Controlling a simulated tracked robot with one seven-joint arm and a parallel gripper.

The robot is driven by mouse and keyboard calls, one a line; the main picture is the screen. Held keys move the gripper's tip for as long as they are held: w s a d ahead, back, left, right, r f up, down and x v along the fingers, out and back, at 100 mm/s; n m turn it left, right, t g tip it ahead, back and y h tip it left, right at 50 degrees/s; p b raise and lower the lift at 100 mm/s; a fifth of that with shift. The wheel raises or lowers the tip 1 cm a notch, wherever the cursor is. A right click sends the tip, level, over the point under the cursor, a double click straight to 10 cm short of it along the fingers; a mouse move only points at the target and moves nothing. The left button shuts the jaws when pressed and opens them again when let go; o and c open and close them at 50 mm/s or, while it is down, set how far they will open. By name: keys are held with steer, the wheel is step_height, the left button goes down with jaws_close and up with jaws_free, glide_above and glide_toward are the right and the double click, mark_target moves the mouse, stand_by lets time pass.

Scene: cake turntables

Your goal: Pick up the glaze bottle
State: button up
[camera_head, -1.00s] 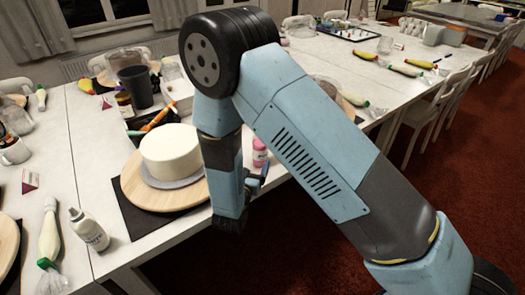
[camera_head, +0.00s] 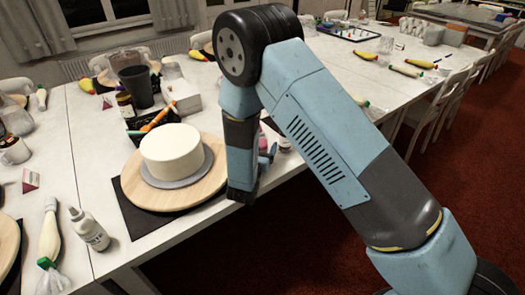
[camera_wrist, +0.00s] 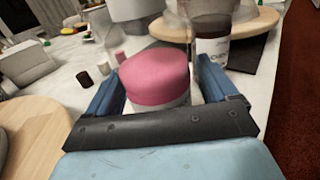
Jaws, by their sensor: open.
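A bottle with a wide pink cap (camera_wrist: 155,72) and a pale body stands upright between the fingers of my open gripper (camera_wrist: 161,88) in the wrist view. Both blue fingers flank it; I cannot tell whether either touches it. Its lower part is hidden behind the dark gripper body. In the head view my gripper (camera_head: 267,158) is at the near table edge, right of the white cake, and my arm hides most of what it surrounds. A white squeeze bottle (camera_head: 90,230) with a pointed tip stands at the lower left.
A white cake (camera_head: 171,150) sits on a round wooden turntable (camera_head: 205,187) left of my gripper. Another wooden disc (camera_wrist: 25,135) lies at left.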

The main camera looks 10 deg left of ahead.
steer(key=shift+c, duration=0.2)
steer(key=c, duration=0.7)
steer(key=shift+r, duration=0.15)
steer(key=shift+r, duration=0.2)
steer(key=s+r, duration=0.4)
steer(key=s+d+r, duration=0.1)
steer(key=s+r, duration=0.2)
steer(key=s, duration=0.1)
steer(key=s+r, duration=0.4)
steer(key=shift+s+d+r, duration=0.15)
steer(key=shift+d+r, duration=0.2)
steer(key=shift+o, duration=1.1)
steer(key=shift+s+r, duration=0.15)
steer(key=shift+s, duration=0.25)
steer(key=shift+s+d+r, duration=0.15)
steer(key=shift+s+r, duration=0.05)
steer(key=shift+s, duration=0.2)
steer(key=shift+c, duration=1.1)
